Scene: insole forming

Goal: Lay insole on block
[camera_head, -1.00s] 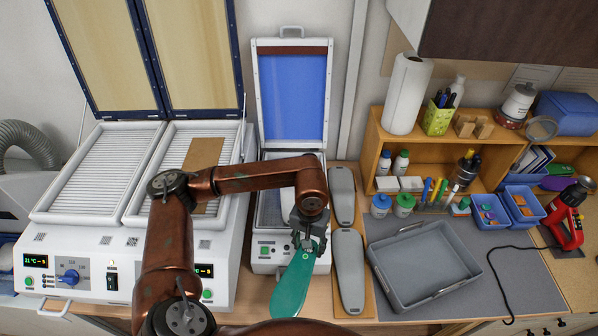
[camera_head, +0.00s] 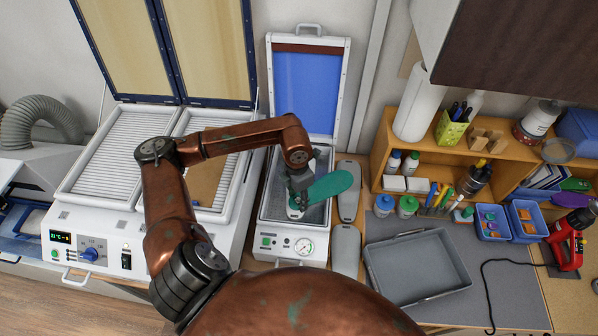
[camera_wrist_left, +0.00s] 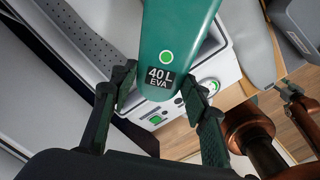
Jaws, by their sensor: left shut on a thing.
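The green insole (camera_head: 331,186) is in my left gripper (camera_head: 299,192), over the open chamber of the small white press (camera_head: 293,243). It juts to the right, past the press's side. In the left wrist view the insole (camera_wrist_left: 172,35) shows a "40 L EVA" label near the end between the fingers of my left gripper (camera_wrist_left: 163,97), which is shut on it. A pale shape (camera_head: 295,213) shows in the chamber below the gripper; I cannot tell whether it is the block. The gripper and insole hide much of the chamber.
The press's blue-lined lid (camera_head: 306,88) stands open behind. Two grey sole-shaped pieces (camera_head: 346,249) lie right of the press. A grey tray (camera_head: 417,268) is further right, before a wooden shelf (camera_head: 390,133). A larger open heater (camera_head: 110,232) stands left.

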